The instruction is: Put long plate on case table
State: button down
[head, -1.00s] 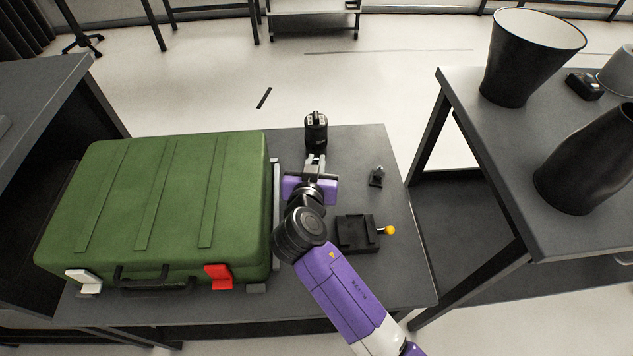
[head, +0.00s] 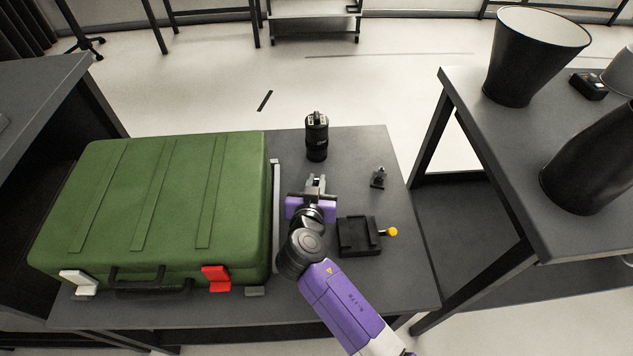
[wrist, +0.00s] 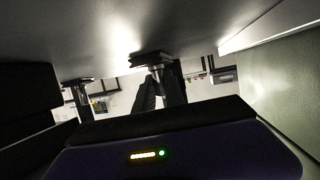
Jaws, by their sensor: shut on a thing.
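My gripper (head: 316,184) is over the table to the right of the green case. Its fingers are shut on a small dark piece, which I take to be the long plate (wrist: 152,58). In the wrist view this plate shows as a flat dark shape at the fingertips, close to the table surface. In the head view it is mostly hidden between the fingers. The case table (head: 352,150) is dark grey, and its bare part lies around and beyond my gripper.
The green case (head: 160,200) fills the table's left side. A black cylinder (head: 317,140) stands beyond my gripper. A small black clamp (head: 377,178) and a black block with a yellow knob (head: 356,237) are to the right. Another table (head: 510,160) stands further right.

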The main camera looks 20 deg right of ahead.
jog(key=c, duration=1.4)
grip_release()
jog(key=shift+r+p, duration=0.2)
jog(key=shift+p, duration=0.15)
jog(key=v, duration=1.2)
jog(key=shift+f+p, duration=0.1)
jog(key=shift+p, duration=0.2)
